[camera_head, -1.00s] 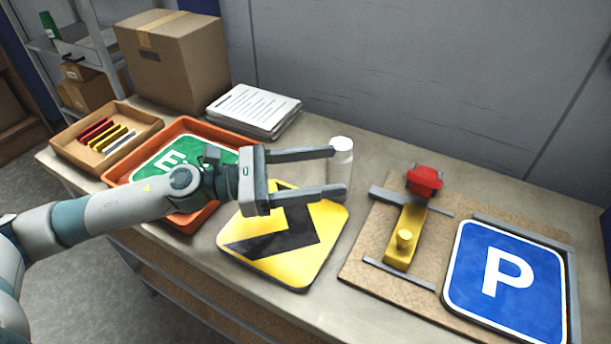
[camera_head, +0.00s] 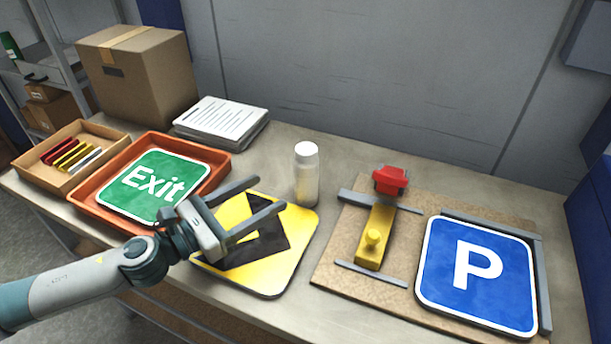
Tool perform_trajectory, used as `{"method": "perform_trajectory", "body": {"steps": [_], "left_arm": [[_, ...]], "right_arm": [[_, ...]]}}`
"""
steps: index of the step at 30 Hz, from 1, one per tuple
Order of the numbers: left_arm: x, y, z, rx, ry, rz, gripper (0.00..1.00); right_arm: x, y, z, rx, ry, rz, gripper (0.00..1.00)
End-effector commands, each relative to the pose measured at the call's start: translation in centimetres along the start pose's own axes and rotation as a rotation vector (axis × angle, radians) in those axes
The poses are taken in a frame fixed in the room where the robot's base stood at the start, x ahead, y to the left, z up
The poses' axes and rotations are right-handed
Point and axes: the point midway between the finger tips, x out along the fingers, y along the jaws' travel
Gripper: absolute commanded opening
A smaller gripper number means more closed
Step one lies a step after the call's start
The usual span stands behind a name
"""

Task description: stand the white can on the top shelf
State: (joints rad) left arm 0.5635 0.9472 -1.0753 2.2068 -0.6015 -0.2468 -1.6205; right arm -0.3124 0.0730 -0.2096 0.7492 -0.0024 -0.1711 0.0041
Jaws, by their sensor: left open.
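The white can (camera_head: 306,177) stands upright on the table behind the yellow sign, with a white cap on top. My left gripper (camera_head: 270,193) is open and empty. Its fingers are over the yellow sign (camera_head: 295,235), left of the can and apart from it. A grey shelf rack (camera_head: 60,62) is at the far left, partly cut off by the picture edge. A green bottle (camera_head: 10,45) stands on one of its boards. I cannot tell which board is the top one. My right gripper is not in view.
An orange tray (camera_head: 85,207) holds the green Exit sign (camera_head: 155,187). A cardboard box (camera_head: 140,80), papers (camera_head: 222,122) and a small parts tray (camera_head: 98,165) are at the left. A clamp board (camera_head: 335,250) with the blue P sign (camera_head: 478,275) is at the right.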

Motion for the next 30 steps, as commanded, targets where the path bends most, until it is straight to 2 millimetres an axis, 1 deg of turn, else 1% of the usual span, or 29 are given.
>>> {"method": "perform_trajectory", "body": {"steps": [4, 6, 9, 14, 18, 21, 25, 30], "left_arm": [[1.6, -0.1, 0.4, 0.001, -0.002, -0.001, 0.64], [2.5, -0.1, 0.4, 0.000, -0.002, -0.001, 0.64], [3.8, -0.1, 0.4, -0.001, -0.002, -0.002, 0.64], [6.6, -0.1, 0.6, 0.000, -0.003, -0.002, 0.64], [9.0, -0.1, 0.5, 0.000, -0.002, -0.002, 0.64], [10.2, -0.1, 0.4, 0.000, -0.002, -0.002, 0.64], [11.1, -0.1, 0.2, 0.000, -0.001, -0.002, 0.64], [11.3, -0.1, 0.1, 0.000, 0.000, -0.002, 0.64]], "right_arm": [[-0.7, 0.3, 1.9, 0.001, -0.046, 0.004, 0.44], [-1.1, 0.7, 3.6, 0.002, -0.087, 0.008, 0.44], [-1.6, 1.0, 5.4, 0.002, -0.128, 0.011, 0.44], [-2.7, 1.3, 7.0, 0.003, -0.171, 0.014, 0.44], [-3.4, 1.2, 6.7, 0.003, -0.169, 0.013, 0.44], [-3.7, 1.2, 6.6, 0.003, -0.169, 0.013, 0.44], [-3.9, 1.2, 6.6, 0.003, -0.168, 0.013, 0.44], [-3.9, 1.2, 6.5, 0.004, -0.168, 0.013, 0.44]]}}
